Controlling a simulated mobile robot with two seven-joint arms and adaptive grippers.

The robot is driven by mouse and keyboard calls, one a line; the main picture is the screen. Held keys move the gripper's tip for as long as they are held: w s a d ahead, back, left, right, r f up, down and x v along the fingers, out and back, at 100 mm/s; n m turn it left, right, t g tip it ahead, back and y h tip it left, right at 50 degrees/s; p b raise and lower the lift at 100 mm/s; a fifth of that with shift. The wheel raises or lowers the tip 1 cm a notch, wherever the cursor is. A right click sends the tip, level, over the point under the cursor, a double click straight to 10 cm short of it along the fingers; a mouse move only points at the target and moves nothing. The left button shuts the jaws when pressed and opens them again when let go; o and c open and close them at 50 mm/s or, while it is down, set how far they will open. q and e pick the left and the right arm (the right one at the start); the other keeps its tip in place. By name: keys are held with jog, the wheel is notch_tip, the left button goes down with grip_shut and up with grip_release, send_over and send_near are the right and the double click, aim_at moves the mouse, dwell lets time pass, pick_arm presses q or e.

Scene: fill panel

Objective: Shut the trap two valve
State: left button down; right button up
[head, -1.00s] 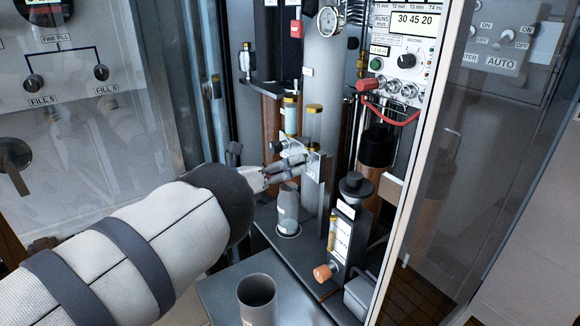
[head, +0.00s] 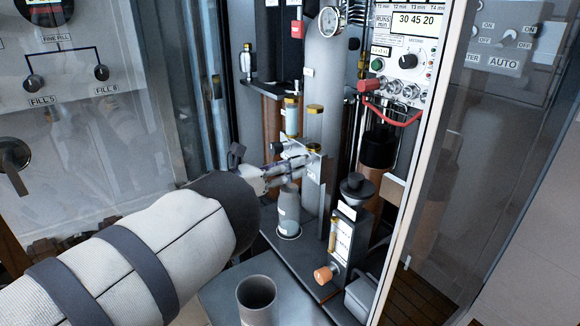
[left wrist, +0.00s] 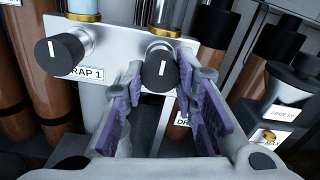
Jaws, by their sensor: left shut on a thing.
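The trap two valve (left wrist: 160,72) is a black knob with a white mark that stands about upright. It sits on a pale metal plate under a gold-capped glass tube. My left gripper (left wrist: 160,88) is shut on this knob, a purple-padded finger on each side. In the head view my left gripper (head: 296,168) reaches the plate from the left and hides the knob. The trap 1 knob (left wrist: 60,52), with its label below it, is to the left and free of the fingers. The trap two label is hidden. My right gripper is not in view.
A grey cylinder (head: 288,212) stands just below the gripper on the shelf. An open grey cup (head: 257,296) stands nearer. A black-knobbed unit (head: 350,225) is to the right. A glass door (head: 480,170) bounds the right side.

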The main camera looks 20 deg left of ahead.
pick_arm(q)
jog(key=c, duration=1.3)
grip_release()
jog(key=v, duration=1.2)
